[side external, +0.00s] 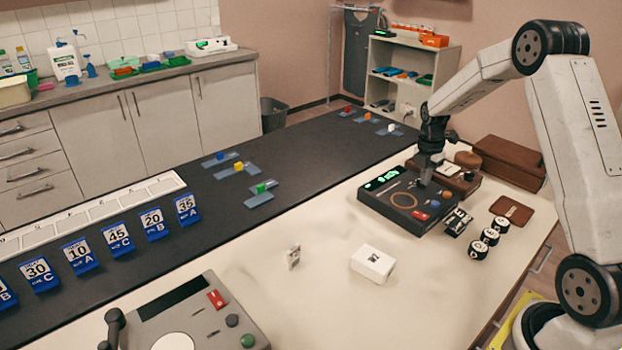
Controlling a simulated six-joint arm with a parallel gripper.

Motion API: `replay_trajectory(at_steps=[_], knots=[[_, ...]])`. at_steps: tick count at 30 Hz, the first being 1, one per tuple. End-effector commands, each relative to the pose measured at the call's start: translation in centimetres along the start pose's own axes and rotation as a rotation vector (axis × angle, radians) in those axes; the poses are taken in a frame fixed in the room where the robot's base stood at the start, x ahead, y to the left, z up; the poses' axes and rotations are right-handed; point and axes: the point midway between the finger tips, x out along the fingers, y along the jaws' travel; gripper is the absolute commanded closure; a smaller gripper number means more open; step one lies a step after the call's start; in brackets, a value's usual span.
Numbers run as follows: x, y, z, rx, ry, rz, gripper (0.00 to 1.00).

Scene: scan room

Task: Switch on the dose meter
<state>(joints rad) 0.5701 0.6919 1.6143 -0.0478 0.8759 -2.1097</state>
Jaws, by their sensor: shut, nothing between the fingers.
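A dark box-shaped device (385,203), which looks like the dose meter, sits on the pale table top. Its display (382,179) shows lit green marks. I cannot tell whether the fingertips touch the top face. The fingers hide a bit of the panel.
A brown box (458,180) stands right behind the device. Black-and-white cylinders (478,250) and a small metal part (457,221) are to its right. A white box (373,262) and a grey console (190,320) are nearer the camera. The table between them is mostly clear.

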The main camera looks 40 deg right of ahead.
Motion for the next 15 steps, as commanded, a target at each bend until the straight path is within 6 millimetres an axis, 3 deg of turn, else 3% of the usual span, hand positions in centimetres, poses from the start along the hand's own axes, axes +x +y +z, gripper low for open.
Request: replay_trajectory(at_steps=[6, 15], knots=[[-3.1, 0.1, 0.0, -0.001, -0.002, 0.003, 1.00], [-4.4, 0.1, 0.0, -0.001, -0.001, 0.001, 1.00]])
